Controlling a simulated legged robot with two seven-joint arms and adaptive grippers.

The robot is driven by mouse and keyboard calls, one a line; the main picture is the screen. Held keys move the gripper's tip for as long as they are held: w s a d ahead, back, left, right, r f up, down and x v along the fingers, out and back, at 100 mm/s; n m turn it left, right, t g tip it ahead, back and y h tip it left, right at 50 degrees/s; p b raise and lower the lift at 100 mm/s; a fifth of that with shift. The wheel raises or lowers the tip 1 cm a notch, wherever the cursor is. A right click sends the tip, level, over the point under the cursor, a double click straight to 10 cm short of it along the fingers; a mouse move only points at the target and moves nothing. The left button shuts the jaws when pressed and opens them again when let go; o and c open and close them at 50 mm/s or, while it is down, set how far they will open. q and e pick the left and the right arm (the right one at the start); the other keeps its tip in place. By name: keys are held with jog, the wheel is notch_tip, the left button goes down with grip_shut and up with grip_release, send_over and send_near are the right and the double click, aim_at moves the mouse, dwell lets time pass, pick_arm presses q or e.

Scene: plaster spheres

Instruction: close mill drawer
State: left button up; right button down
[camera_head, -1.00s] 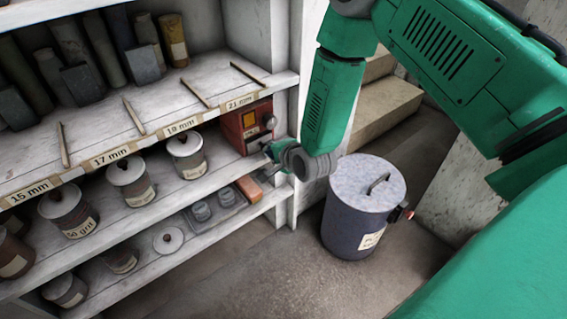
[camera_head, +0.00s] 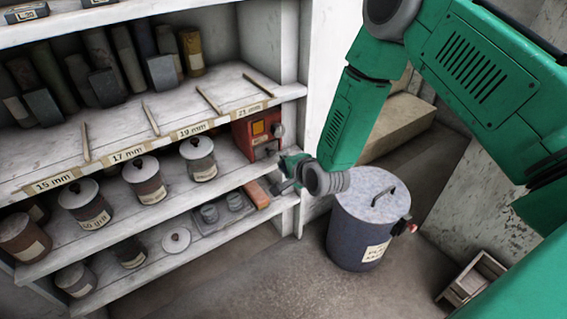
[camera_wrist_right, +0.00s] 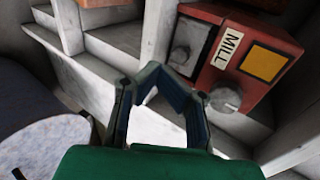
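The mill (camera_head: 256,131) is a red box with a yellow panel and a knob, on the middle shelf at its right end. It is closer in the right wrist view (camera_wrist_right: 251,42), with a MILL label. A grey front with a round knob (camera_wrist_right: 181,57) sits at its lower part, apparently the drawer; a dark line runs beside it, and I cannot tell how far it stands out. My right gripper (camera_wrist_right: 158,72) is shut and empty, its fingertips together just short of this front. In the head view the right gripper (camera_head: 282,174) is in front of the mill's lower right. My left gripper is out of view.
An orange block (camera_head: 257,194) lies on the shelf below and left of my right gripper. Several lidded jars (camera_head: 198,158) stand left of the mill. A lidded bin (camera_head: 362,235) stands on the floor to the right. A small crate (camera_head: 468,280) is at lower right.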

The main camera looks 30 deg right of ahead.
jog(key=p+v, duration=0.3)
jog(key=v, duration=0.5)
jog(key=shift+s+r, duration=0.2)
jog(key=shift+r, duration=0.1)
